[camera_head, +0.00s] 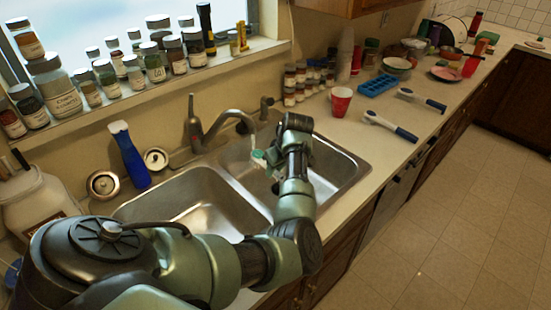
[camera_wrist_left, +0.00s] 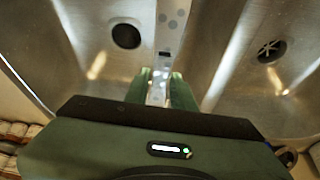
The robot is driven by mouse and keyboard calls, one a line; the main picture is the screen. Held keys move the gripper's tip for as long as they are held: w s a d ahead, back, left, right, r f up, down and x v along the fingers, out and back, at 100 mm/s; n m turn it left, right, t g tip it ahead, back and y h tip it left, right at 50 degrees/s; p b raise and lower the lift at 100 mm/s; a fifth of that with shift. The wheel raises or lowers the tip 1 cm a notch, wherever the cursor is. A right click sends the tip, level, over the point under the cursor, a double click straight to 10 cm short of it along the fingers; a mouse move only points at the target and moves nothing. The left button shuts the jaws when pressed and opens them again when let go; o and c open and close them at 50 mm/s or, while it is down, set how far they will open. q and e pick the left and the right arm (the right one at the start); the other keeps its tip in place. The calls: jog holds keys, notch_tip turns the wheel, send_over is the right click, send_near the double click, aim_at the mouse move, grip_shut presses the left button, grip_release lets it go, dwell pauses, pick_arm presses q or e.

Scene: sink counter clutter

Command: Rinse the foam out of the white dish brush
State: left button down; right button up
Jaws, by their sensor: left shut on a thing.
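My left gripper (camera_head: 270,158) hangs over the right sink basin (camera_head: 338,160), close to the tap spout, with the arm reaching in from the lower left. It is shut on a small pale thing, which I take to be the white dish brush; the fingers and wrist hide most of it. In the left wrist view, the green fingers (camera_wrist_left: 158,90) flank a narrow pale piece above the divider between the basins. The tap (camera_head: 222,125) curves over the basins; a thin white streak below its spout may be water. Foam cannot be made out. My right gripper is not in view.
The left basin (camera_head: 205,198) looks empty. Two white-and-blue utensils (camera_head: 390,126), a red cup (camera_head: 341,101) and a blue tray (camera_head: 378,85) are on the counter to the right. Jars line the windowsill.

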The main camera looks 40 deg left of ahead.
pick_arm(q)
jog(key=shift+w, duration=0.15)
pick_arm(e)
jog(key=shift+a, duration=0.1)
pick_arm(q)
jog(key=shift+w+d, duration=0.1)
jog(key=shift+w, duration=0.45)
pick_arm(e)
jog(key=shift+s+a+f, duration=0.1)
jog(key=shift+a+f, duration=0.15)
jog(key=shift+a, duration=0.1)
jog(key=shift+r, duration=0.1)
pick_arm(q)
jog(key=shift+s+r+p, duration=0.1)
jog(key=shift+s+p, duration=0.35)
jog(key=shift+s, duration=0.25)
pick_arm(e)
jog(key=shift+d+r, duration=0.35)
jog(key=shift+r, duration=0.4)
pick_arm(q)
jog(key=shift+w, duration=0.2)
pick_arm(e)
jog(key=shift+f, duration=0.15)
pick_arm(q)
jog(key=shift+w, duration=0.45)
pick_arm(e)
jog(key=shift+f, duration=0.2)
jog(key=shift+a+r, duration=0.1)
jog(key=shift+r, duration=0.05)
